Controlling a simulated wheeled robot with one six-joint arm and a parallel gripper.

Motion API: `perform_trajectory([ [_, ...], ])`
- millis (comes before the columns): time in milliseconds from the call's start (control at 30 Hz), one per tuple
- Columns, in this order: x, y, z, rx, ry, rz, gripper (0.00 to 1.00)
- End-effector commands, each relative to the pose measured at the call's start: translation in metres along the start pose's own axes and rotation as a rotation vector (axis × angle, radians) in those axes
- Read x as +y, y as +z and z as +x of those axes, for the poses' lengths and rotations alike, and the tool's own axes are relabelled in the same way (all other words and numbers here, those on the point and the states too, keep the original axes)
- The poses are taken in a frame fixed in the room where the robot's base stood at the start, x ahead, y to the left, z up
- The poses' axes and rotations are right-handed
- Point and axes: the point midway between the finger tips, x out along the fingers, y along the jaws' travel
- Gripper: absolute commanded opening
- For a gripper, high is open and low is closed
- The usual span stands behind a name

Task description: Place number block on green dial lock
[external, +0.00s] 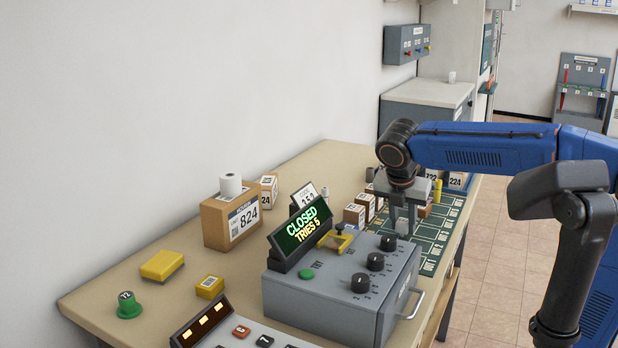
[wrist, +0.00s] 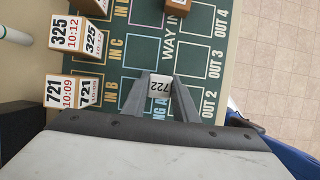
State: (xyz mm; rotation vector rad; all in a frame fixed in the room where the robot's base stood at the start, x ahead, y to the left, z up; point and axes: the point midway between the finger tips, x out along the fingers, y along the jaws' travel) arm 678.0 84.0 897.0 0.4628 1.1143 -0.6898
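My gripper (external: 405,222) hangs over the green mat at the right end of the table. A grey lock box (external: 330,290) with several black dials, a green button (external: 306,274) and a sign (external: 300,233) reading "CLOSED TRIES 5" stands left of my gripper. A green knob-like piece marked T2 (external: 128,305) stands at the table's front left. I cannot tell which one the task calls the green dial lock.
The green mat (wrist: 205,65) has lanes marked IN and OUT. Number boxes 325 (wrist: 72,33) and 721 (wrist: 67,90) stand along its left side in the wrist view.

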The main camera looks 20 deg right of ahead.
Motion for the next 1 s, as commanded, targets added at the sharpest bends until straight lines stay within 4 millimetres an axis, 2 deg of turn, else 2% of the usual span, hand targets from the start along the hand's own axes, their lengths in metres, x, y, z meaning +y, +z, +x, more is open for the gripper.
perform_trajectory([
  [67, 0.000, 0.000, 0.000, 0.000, 0.000, 0.000, 0.05],
  [100, 0.000, 0.000, 0.000, 0.000, 0.000, 0.000, 0.01],
  [367, 0.001, 0.002, -0.005, 0.000, 0.002, 0.001, 0.01],
  [467, 0.001, 0.006, -0.015, -0.001, 0.002, 0.001, 0.01],
  [800, 0.001, 0.029, -0.070, -0.001, 0.002, 0.002, 0.01],
  [1000, 0.000, 0.037, -0.089, -0.001, 0.000, 0.000, 0.01],
])
